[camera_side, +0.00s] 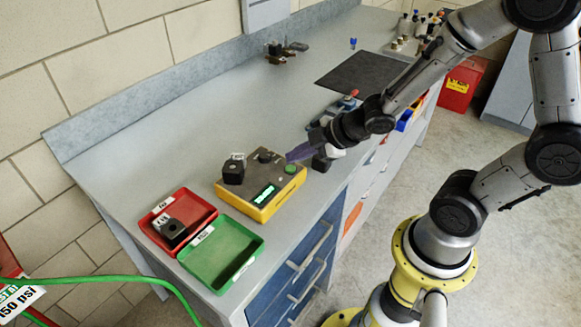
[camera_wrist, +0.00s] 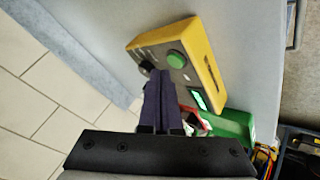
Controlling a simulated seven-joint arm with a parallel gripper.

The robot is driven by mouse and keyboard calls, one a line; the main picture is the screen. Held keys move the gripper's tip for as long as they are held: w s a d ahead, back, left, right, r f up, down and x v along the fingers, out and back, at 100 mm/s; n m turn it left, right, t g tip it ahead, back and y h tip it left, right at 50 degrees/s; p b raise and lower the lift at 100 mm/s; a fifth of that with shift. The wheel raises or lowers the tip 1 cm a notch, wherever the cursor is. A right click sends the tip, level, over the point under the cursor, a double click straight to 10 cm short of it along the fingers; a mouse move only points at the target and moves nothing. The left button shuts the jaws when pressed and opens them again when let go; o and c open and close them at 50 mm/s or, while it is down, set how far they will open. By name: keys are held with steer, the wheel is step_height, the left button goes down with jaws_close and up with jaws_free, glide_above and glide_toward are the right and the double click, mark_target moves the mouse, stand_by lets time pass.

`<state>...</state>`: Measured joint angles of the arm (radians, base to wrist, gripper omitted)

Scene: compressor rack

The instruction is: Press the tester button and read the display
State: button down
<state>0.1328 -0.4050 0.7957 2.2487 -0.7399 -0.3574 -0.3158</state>
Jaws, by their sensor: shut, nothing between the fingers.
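The yellow tester (camera_side: 262,207) with a dark top sits on the bench. Its round green button (camera_side: 291,169) is at the right end, and its green display (camera_side: 265,194) is lit, but the reading is too small to make out. A black block (camera_side: 233,172) with a white label sits at the tester's left end. My gripper (camera_side: 290,156) is shut and empty, its purple fingertips close to the button. In the wrist view the fingertips (camera_wrist: 158,74) appear beside the button (camera_wrist: 175,60); I cannot tell if they touch it. The display (camera_wrist: 199,100) shows partly there.
A red tray (camera_side: 207,212) holding a black labelled block (camera_side: 171,229) and an empty green tray (camera_side: 224,258) stand left of the tester. A dark mat (camera_side: 362,73) and small tools (camera_side: 287,49) lie farther back.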

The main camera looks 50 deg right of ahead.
mark_target(296, 171)
steer(key=shift+f, duration=0.2)
stand_by(0.5)
steer(key=shift+f, duration=0.25)
steer(key=shift+f, duration=0.4)
stand_by(0.8)
steer(key=shift+r, duration=0.8)
steer(key=shift+r, duration=2.5)
